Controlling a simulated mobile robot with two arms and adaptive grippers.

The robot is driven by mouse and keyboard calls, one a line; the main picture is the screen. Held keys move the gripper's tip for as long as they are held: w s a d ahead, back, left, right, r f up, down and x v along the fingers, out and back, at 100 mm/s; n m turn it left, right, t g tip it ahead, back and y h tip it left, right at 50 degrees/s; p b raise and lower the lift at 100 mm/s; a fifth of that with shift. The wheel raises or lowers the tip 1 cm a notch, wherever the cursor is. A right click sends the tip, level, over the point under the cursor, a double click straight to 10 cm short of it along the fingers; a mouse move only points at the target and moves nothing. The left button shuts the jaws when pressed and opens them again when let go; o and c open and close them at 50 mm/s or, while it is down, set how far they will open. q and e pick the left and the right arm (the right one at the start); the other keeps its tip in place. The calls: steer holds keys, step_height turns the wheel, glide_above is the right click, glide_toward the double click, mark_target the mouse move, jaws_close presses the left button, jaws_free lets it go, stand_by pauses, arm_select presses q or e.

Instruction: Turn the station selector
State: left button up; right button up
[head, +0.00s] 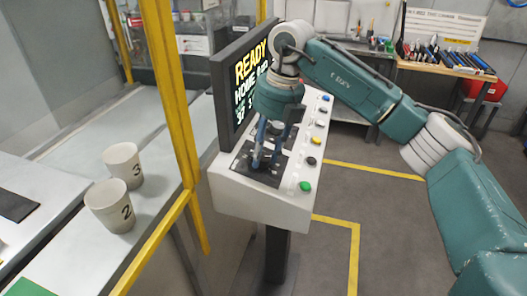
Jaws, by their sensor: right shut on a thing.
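A white control console (244,197) stands on a dark post in the middle of the head view. A screen (234,82) at its back reads READY, with more text below. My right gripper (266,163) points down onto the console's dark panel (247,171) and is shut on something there. The station selector is not clearly visible; the fingers and blue parts around them hide what is held. Several coloured buttons, with a green button (305,186) nearest, run along the console's right side. My left gripper is not in view.
White cups marked 3 (122,163) and 2 (112,207) stand on a grey surface left of the yellow frame (172,75). A workbench (435,69) with tools is at the back right. Floor right of the console is open.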

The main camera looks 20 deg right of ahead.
steer(key=shift+w+r+m, duration=0.15)
steer(key=shift+r+m, duration=0.05)
steer(key=shift+m, duration=0.3)
steer(key=o, duration=1)
steer(key=shift+o, duration=0.7)
steer(key=shift+f, duration=0.1)
step_height(320, 180, up, 12)
steer(key=s+d, duration=0.1)
steer(key=d, duration=0.1)
steer(key=shift+d, duration=0.2)
steer(key=shift+s+f, duration=0.1)
steer(key=shift+f, duration=0.05)
